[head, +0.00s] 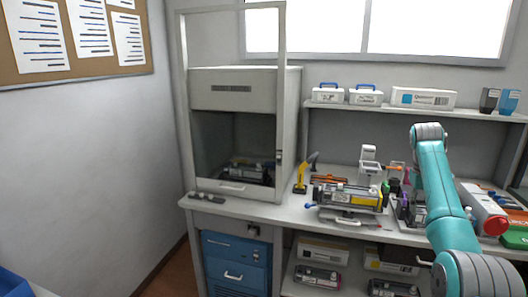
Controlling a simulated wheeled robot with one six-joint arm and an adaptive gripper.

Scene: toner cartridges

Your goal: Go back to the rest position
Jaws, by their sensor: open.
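My teal arm with grey joints rises from the lower right corner to a bend above the counter. My gripper is not visible; the rest of the arm past the bend is hidden or cannot be made out. A toner cartridge (347,198) with a yellow label sits on a stand on the counter. Another dark cartridge (246,172) lies inside the open grey cabinet (232,90) at the left of the counter, whose framed front is raised.
The counter (262,211) holds a yellow-handled tool (300,178), a white device (368,163) and a white-and-red object (483,208) at right. A shelf above carries white boxes (328,94). More cartridges (318,276) lie below, beside blue drawers (235,262). Floor shows at lower left.

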